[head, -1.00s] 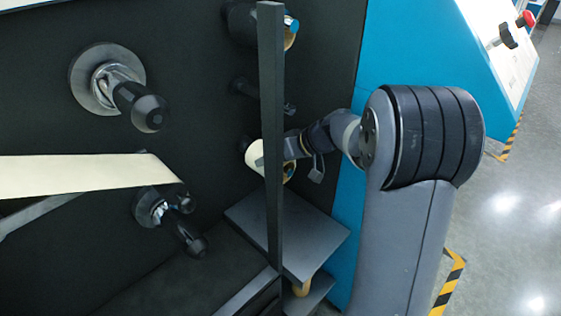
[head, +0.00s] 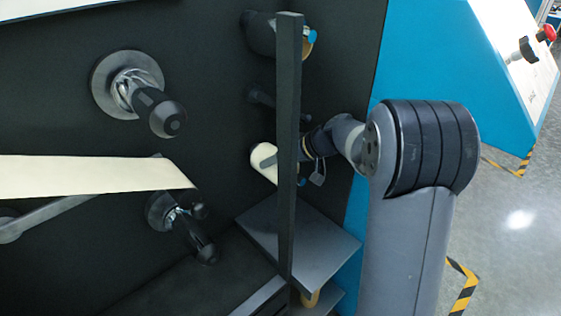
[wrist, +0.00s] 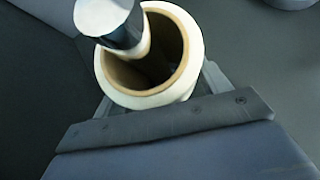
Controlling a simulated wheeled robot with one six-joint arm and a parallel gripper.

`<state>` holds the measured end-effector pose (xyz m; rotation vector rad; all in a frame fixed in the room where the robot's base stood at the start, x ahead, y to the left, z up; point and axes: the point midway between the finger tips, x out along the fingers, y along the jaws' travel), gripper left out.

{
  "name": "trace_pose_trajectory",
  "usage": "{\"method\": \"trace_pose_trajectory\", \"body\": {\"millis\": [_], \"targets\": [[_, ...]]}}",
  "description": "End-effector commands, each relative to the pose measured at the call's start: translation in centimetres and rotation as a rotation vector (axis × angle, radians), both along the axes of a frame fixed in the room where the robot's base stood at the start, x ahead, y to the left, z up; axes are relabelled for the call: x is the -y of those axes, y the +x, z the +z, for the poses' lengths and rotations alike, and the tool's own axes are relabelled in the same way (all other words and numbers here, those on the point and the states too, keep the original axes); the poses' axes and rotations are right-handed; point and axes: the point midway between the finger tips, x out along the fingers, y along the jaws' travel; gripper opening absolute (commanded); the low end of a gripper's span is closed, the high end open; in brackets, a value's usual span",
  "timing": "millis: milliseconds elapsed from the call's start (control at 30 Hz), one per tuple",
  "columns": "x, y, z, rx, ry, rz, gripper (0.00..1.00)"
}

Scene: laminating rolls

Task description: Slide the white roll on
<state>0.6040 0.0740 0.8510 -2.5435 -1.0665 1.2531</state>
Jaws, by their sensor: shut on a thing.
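The white roll (wrist: 190,45) has a brown cardboard core and fills the top middle of the wrist view. My gripper (wrist: 155,98) is shut on it, with a jaw showing on either side. A dark shaft with a pale round end (wrist: 108,15) sticks up across the roll's mouth and appears to run into the bore, off-centre; how deep is hidden. In the head view the roll (head: 262,158) stands near the black panel, partly behind a dark upright post. My gripper (head: 279,166) reaches it from the right, also partly hidden by the post.
The dark post (head: 288,130) stands between the camera and the roll. A grey shelf (head: 310,245) lies below. Another roll on a shaft (head: 262,32) is above. Black-handled spindles (head: 150,105) and a cream web strip (head: 90,175) are at left.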

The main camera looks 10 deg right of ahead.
Motion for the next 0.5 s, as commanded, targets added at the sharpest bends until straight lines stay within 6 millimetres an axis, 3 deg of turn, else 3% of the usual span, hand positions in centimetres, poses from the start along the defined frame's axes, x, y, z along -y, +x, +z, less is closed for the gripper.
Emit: {"method": "trace_pose_trajectory", "body": {"millis": [233, 267, 500], "targets": [[0.01, 0.03, 0.10, 0.001, 0.001, -0.001, 0.38], [0.01, 0.03, 0.10, 0.001, 0.001, -0.001, 0.74], [0.02, 0.01, 0.05, 0.001, 0.001, 0.000, 0.93]]}}
